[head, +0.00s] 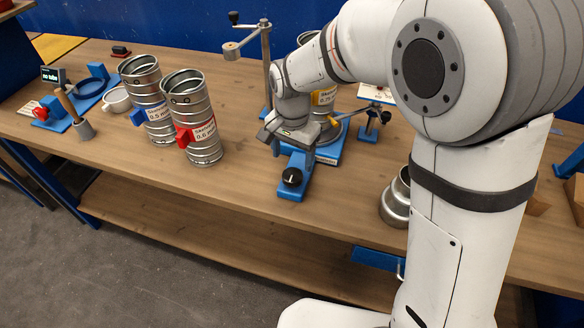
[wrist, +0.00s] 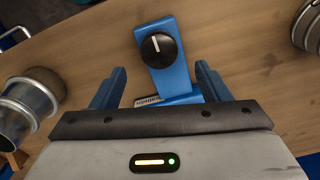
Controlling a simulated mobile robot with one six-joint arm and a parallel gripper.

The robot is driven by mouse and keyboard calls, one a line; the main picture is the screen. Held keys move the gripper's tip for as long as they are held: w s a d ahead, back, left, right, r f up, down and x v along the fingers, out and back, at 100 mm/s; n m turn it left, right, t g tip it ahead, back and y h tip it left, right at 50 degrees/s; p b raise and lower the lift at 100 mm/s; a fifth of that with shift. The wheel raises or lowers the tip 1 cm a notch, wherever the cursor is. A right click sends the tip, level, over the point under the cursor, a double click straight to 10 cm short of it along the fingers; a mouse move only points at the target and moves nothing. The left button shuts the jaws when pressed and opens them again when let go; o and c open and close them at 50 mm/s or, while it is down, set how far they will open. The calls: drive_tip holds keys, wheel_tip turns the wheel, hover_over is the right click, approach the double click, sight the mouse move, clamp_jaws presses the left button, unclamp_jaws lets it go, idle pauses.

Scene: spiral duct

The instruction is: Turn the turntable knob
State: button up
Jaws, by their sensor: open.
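The turntable knob (head: 292,177) is a black round knob with a white pointer line, on the front end of a blue arm of the turntable base (head: 328,154). In the wrist view the knob (wrist: 158,47) lies beyond my fingertips, roughly centred between them, with its white line nearly along the blue arm. My gripper (wrist: 158,75) has its two blue fingers apart and nothing between them touches them. In the head view my gripper (head: 284,146) is just behind and above the knob. A metal duct with a yellow label (head: 325,97) stands on the turntable, partly hidden by my arm.
A metal stand (head: 266,60) rises behind my gripper. A short metal duct piece (head: 396,203) lies at the front right. The wooden table before the knob is clear.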

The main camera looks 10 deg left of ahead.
sight(292, 174)
wheel_tip(292, 174, down, 6)
drive_tip(key=shift+f+p, duration=0.15)
drive_tip(key=shift+p, duration=0.25)
drive_tip(key=c, duration=0.9)
drive_tip(key=shift+c, duration=0.4)
drive_tip(key=shift+n, duration=0.4)
